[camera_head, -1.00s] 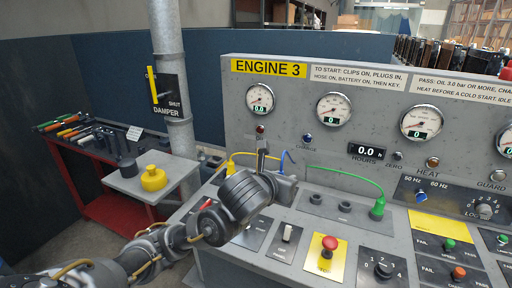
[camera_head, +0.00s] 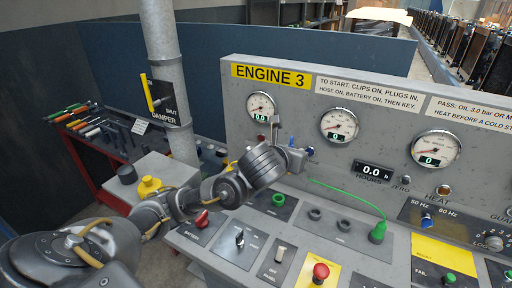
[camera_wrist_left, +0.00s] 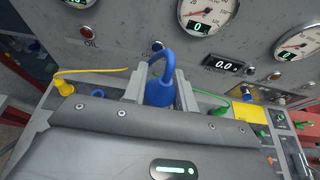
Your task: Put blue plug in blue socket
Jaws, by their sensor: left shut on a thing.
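My left gripper (camera_wrist_left: 158,90) is shut on the blue plug (camera_wrist_left: 160,93), whose blue cord loops up above it in the left wrist view. In the head view the left gripper (camera_head: 289,155) is in front of the engine panel, below the gauges, and hides most of the plug. A dark blue ring (camera_wrist_left: 97,93) on the console, left of the held plug in the wrist view, looks like the blue socket; I cannot be sure. The plug appears apart from it. My right gripper is not in view.
A green plug (camera_head: 378,232) with a green cord stands on the console. Dark sockets (camera_head: 315,213) lie to its left. A yellow plug (camera_wrist_left: 63,87) is left of the ring. A red button (camera_head: 320,271) and switches line the front.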

